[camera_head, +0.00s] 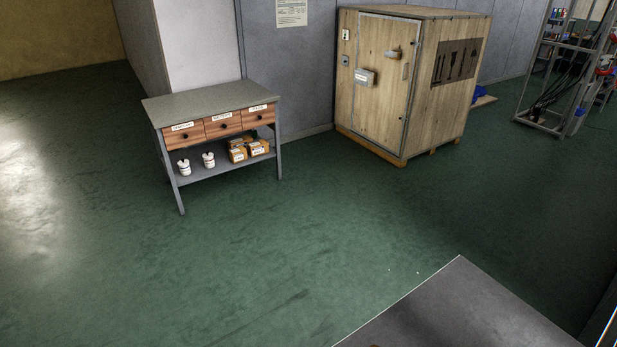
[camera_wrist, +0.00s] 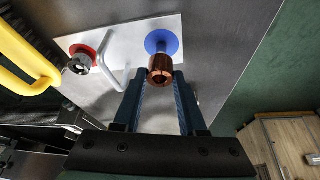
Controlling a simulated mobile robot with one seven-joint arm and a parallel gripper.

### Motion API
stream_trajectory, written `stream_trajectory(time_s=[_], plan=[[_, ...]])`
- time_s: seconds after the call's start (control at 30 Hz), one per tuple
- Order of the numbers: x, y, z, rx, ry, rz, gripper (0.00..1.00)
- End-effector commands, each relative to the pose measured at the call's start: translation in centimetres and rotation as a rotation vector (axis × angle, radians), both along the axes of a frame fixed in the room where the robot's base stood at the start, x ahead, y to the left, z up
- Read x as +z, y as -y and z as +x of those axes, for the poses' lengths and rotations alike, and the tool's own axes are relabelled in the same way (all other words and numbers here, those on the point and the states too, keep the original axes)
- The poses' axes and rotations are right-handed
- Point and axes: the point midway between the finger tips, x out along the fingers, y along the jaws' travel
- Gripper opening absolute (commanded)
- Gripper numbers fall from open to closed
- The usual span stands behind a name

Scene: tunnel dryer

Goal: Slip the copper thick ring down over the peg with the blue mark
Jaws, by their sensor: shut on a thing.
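The copper thick ring (camera_wrist: 160,76) is at the tips of my gripper (camera_wrist: 160,82) in the wrist view. The two dark blue fingers are shut on it, one on each side. The round blue mark (camera_wrist: 161,37) is on a pale plate (camera_wrist: 140,29), just beyond the ring in the picture. The ring overlaps the lower part of the mark. The head view does not show my gripper, the ring or the pegs.
A red mark (camera_wrist: 75,49) with a dark round part (camera_wrist: 83,62) is left on the plate, beside a pale bent bar (camera_wrist: 112,62). A yellow handle (camera_wrist: 22,76) is at far left. A drawer bench (camera_head: 207,100) and wooden crate (camera_head: 412,80) stand across open green floor.

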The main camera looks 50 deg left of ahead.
Motion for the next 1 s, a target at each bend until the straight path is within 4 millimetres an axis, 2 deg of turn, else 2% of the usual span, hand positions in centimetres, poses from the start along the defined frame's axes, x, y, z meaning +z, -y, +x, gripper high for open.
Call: stream_trajectory(time_s=[0.47, 1.0], plan=[[0.0, -0.1, 0.0, 0.000, 0.001, 0.001, 0.00], [-1.3, -0.1, 0.0, 0.000, 0.001, 0.001, 0.00]])
